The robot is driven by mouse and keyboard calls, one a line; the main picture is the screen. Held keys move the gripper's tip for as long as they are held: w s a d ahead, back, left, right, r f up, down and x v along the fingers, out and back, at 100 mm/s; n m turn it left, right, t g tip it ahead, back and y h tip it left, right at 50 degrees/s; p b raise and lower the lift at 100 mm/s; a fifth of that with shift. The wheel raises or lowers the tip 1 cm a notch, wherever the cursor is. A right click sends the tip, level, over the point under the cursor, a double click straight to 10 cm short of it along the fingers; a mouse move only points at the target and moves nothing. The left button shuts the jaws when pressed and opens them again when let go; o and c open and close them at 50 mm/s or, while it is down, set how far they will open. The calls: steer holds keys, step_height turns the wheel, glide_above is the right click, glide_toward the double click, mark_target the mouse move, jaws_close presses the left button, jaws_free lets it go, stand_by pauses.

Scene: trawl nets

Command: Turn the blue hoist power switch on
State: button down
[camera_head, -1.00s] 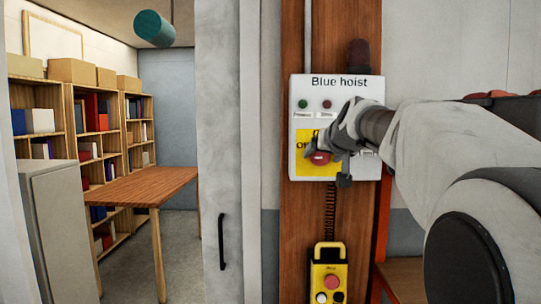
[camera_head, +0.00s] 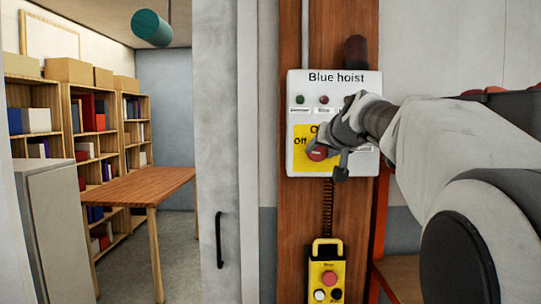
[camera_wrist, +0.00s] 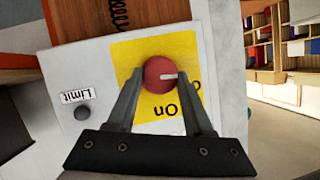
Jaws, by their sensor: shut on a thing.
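The control box (camera_head: 362,90) labelled "Blue hoist" is fixed to a wooden post. Its red round switch knob (camera_head: 316,153) sits on a yellow plate (camera_head: 301,133) marked Off on the left and On at the top. My gripper (camera_head: 330,148) reaches in from the right and partly covers the plate. In the wrist view, my gripper (camera_wrist: 168,80) is shut on the red knob (camera_wrist: 160,70), with a finger on each side. This view is upside down. The knob's white mark points right there, toward the partly hidden "Off" lettering; "On" shows below the knob.
A green lamp (camera_head: 301,99) and a dark red lamp (camera_head: 323,99) are on the box. A yellow pendant (camera_head: 325,271) hangs below on a coiled cord. A "Limit" label and dark button (camera_wrist: 82,113) lie beside the plate. A door with a black handle (camera_head: 220,240) stands left.

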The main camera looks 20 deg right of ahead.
steer(key=m+b, duration=0.1)
steer(key=b, duration=0.1)
steer(key=m+t+y+b, duration=0.1)
steer(key=b, duration=0.1)
steer(key=shift+d+f+m+y+b, duration=0.2)
steer(key=shift+f+m+y+b, duration=0.1)
steer(key=shift+f+m+b, duration=0.1)
steer(key=m+t+y+b, duration=0.1)
steer(key=m+b, duration=0.2)
steer(key=b, duration=0.1)
steer(key=shift+m+t, duration=0.3)
steer(key=m+b, duration=0.1)
steer(key=b, duration=0.1)
steer(key=m+t+y+b, duration=0.1)
steer(key=m+b, duration=0.1)
steer(key=shift+f+m, duration=0.2)
steer(key=shift+m, duration=0.1)
steer(key=shift+s+r+m+t+b, duration=0.1)
steer(key=shift+m+t+b, duration=0.8)
steer(key=shift+m+b, duration=0.6)
steer(key=shift+m, duration=0.3)
steer(key=shift+r, duration=0.1)
steer(key=shift+c, duration=1.4)
jaws_free()
steer(key=shift+s, duration=0.1)
